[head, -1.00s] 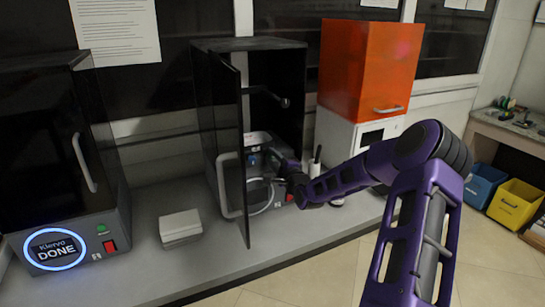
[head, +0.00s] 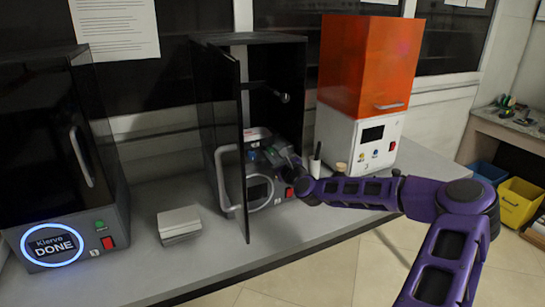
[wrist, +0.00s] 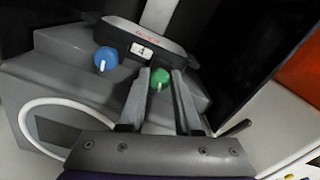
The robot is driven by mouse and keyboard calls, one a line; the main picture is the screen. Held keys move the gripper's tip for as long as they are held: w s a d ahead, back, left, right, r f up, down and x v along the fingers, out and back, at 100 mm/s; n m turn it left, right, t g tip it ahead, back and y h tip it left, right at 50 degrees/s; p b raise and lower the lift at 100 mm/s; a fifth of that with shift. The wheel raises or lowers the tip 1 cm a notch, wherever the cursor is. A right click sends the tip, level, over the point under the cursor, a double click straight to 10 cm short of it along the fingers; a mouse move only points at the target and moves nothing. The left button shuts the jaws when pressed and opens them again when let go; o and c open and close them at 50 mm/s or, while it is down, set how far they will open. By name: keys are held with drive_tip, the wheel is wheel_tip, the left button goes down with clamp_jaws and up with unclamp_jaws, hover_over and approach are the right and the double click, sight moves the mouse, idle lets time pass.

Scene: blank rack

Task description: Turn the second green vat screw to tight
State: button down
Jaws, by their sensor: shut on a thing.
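The green vat screw (wrist: 160,77) is a round knob with a white mark, at the right front of the grey vat (wrist: 120,32) in the wrist view. My gripper (wrist: 162,82) has its two fingers on either side of this knob and is shut on it. The white mark points toward the bottom of the wrist view. A blue screw (wrist: 106,59) with its own white mark sits to the left, apart from the fingers. In the head view my gripper (head: 283,158) reaches into the open black printer (head: 275,65) and hides the green screw.
The printer's dark door (head: 228,140) stands open left of my gripper. An orange-lidded machine (head: 368,62) stands to the right. Another black printer (head: 45,150), whose display reads DONE, and a pale box (head: 179,223) are on the left. The front bench strip is mostly clear.

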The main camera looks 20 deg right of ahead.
drive_tip(key=shift+m+b, duration=0.3)
drive_tip(key=shift+m, duration=0.6)
drive_tip(key=c, duration=0.6)
unclamp_jaws()
drive_tip(key=s, duration=1.7)
drive_tip(key=shift+s+d, duration=0.2)
drive_tip(key=shift+d, duration=0.1)
